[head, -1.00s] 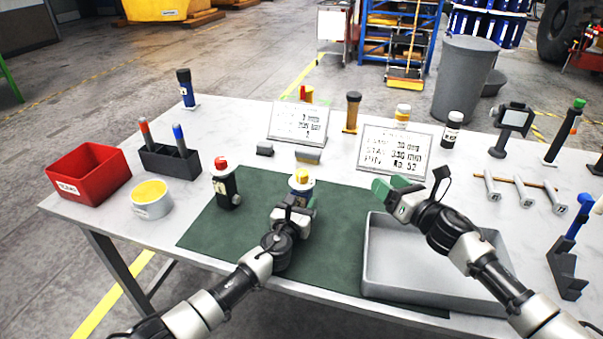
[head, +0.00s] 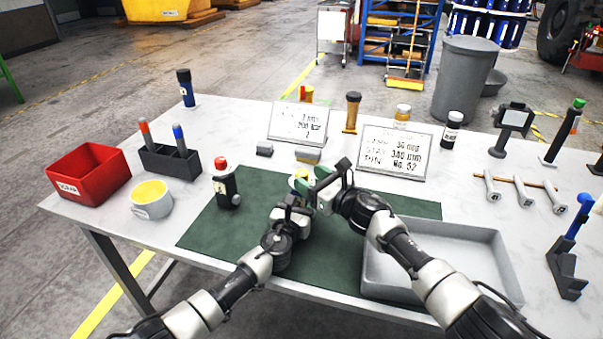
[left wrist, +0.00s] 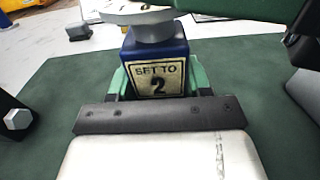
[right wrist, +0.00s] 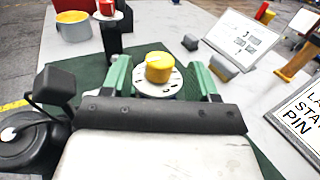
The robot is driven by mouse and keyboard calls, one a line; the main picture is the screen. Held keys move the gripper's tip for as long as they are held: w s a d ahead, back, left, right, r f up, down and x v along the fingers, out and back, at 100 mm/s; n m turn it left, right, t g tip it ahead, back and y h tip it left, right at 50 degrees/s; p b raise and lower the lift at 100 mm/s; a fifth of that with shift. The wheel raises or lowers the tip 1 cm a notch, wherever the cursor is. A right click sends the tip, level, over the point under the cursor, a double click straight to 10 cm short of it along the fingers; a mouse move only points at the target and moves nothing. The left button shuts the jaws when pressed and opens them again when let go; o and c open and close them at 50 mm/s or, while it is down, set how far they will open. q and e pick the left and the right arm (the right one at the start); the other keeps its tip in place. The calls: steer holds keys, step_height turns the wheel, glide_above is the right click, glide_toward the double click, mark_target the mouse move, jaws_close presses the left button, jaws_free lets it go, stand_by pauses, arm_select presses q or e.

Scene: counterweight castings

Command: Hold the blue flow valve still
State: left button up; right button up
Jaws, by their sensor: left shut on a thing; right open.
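The blue flow valve (left wrist: 157,48) stands on the green mat (head: 225,245). In the left wrist view it has a blue body, a label reading "SET TO 2" and a pale round dial above. My left gripper (head: 297,203) is shut on its body, with a green finger on each side. In the right wrist view the valve's yellow knob (right wrist: 158,66) sits on a white dial plate (right wrist: 166,84). My right gripper (right wrist: 162,80) is open, its green fingers apart on either side of the dial. In the head view both grippers hide most of the valve.
A black valve with a red knob (head: 226,188) stands left on the mat. A grey tray (head: 480,228) lies right, partly under my right arm. Two sign boards (head: 395,152) (head: 298,122) stand behind. A red bin (head: 90,178) and a yellow-topped tub (head: 151,203) are at left.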

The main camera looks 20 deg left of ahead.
mark_target(305, 177)
steer(key=shift+x, duration=1.1)
steer(key=shift+w+a, duration=0.3)
steer(key=shift+a, duration=0.25)
steer(key=shift+c, duration=0.4)
steer(key=c, duration=0.9)
steer(key=shift+o, duration=0.2)
steer(key=shift+s+a+f+t, duration=0.1)
steer(key=shift+t, duration=0.2)
steer(key=shift+m+t+h, duration=0.3)
steer(key=shift+m, duration=0.1)
steer(key=shift+m+t+h, duration=0.3)
steer(key=shift+t, duration=0.2)
